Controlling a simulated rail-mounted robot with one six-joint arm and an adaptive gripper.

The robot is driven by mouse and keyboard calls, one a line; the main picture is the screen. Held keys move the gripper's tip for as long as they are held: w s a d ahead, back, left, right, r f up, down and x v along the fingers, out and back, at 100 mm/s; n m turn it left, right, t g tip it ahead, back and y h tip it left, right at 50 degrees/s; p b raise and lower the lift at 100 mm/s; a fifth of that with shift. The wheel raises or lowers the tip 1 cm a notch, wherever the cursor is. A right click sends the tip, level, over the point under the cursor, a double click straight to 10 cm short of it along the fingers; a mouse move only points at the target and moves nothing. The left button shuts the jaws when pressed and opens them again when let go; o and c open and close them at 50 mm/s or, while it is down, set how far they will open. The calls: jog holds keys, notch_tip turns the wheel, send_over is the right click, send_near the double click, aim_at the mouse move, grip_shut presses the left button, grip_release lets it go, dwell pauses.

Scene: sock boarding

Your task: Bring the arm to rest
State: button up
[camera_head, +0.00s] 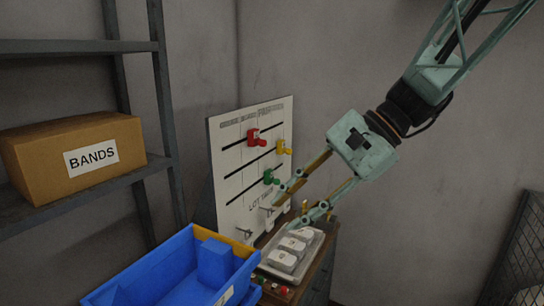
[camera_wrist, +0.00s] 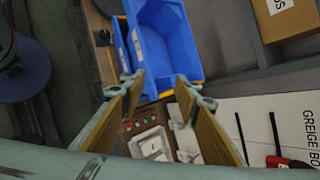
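My gripper (camera_head: 288,211) is open, its two fingers apart with nothing visible between them. In the head view it points down and left, in front of the white board (camera_head: 228,150) and above the tray (camera_head: 308,252). In the wrist view the fingertips of my gripper (camera_wrist: 161,86) stand apart, with the blue bin (camera_wrist: 168,38) beyond them. My arm comes in from the upper right.
The tray holds several pale blocks on a cabinet (camera_head: 316,275). Red, yellow and green pieces hang on the board. The blue bin (camera_head: 180,272) stands at the front left. A BANDS box (camera_head: 70,154) sits on a shelf. A mesh cage (camera_head: 525,260) stands right.

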jog(key=s+d+n+t+h, duration=0.1)
jog(key=s+d+n+h, duration=0.2)
jog(key=s, duration=0.6)
jog(key=s+d+n+t+h, duration=0.1)
jog(key=s+d+n+h, duration=0.2)
jog(key=s+d, duration=0.5)
jog(key=s+d+n+t+h, duration=0.1)
jog(key=s+d, duration=0.4)
jog(key=s, duration=0.6)
jog(key=shift+s+d+n+t+h, duration=0.2)
jog(key=shift+d+n+t+h, duration=0.2)
jog(key=shift+n+h, duration=0.65)
